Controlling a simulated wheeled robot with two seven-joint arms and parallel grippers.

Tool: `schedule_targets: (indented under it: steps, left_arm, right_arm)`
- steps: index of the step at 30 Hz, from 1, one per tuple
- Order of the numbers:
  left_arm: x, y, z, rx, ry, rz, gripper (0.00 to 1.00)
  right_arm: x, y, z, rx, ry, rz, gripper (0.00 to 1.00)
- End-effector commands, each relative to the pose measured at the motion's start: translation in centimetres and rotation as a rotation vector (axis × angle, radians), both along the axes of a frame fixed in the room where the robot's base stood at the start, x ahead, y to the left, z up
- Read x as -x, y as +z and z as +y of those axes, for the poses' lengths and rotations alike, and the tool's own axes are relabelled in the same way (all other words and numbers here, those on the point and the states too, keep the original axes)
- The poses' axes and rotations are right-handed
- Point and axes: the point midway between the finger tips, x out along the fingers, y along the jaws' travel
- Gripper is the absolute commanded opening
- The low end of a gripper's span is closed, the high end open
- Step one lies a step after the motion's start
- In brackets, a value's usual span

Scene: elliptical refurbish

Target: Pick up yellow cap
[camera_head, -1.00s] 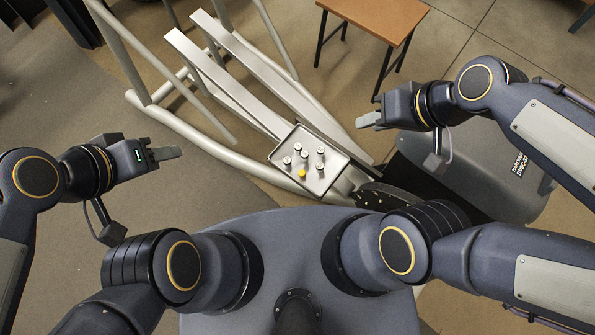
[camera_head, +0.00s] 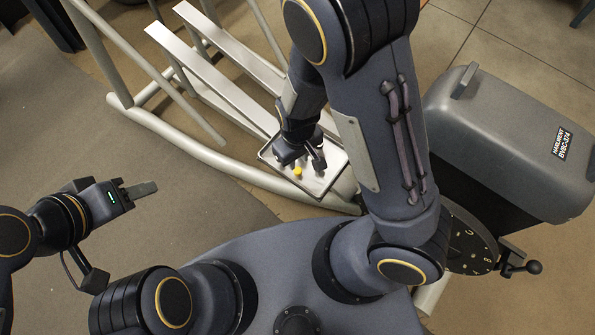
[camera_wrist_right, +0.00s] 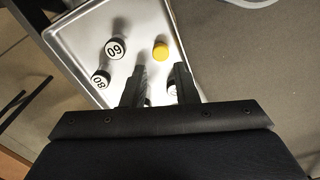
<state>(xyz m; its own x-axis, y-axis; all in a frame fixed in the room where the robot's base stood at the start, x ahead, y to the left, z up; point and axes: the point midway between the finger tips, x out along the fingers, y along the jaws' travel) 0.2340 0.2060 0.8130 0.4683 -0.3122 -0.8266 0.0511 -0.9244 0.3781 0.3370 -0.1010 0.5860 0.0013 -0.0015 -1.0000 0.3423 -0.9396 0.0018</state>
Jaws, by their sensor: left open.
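The yellow cap (camera_head: 297,172) sits on the small metal tray (camera_head: 334,166), just below my right gripper in the head view. In the right wrist view the yellow cap (camera_wrist_right: 160,49) stands beyond the fingertips, near the tray's right edge. My right gripper (camera_wrist_right: 160,74) is open, its two fingers apart and pointing toward the cap. In the head view my right gripper (camera_head: 301,162) hangs over the tray and partly hides it. My left gripper (camera_head: 143,190) is open and empty at the left, away from the tray.
Another pale cap (camera_wrist_right: 172,90) shows between the fingers, near the right one. The elliptical's metal rails (camera_head: 215,80) run behind the tray. Its grey housing (camera_head: 510,140) stands at the right.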

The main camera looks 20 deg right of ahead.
Motion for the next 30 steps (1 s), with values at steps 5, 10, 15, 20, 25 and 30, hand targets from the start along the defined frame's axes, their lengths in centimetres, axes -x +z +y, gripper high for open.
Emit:
schedule_targets:
  steps: [5, 10, 15, 20, 25, 30]
  left_arm:
    - [0.0, -1.0, 0.0, 0.0, 0.0, 0.0, 0.45]
    - [0.0, -2.3, 0.0, 0.0, 0.0, 0.0, 0.45]
    - [0.0, -2.6, 0.0, 0.0, 0.0, 0.0, 0.45]
    - [0.0, -2.5, 0.0, 0.0, 0.0, 0.0, 0.45]
    - [0.0, -2.5, 0.0, 0.0, 0.0, 0.0, 0.45]
    - [0.0, -2.5, 0.0, 0.0, 0.0, 0.0, 0.45]
  right_arm:
    - [0.0, -1.9, 0.1, 0.0, -0.002, 0.002, 0.27]
    - [0.0, -4.7, 0.1, 0.0, -0.002, 0.004, 0.27]
    - [-0.1, -5.6, 0.2, -0.002, -0.002, 0.002, 0.27]
    - [-0.1, -5.5, 0.2, -0.002, -0.001, 0.001, 0.25]
    - [-0.1, -5.5, 0.2, -0.002, -0.001, 0.002, 0.03]
    - [-0.1, -5.5, 0.2, -0.002, -0.001, 0.002, 0.0]
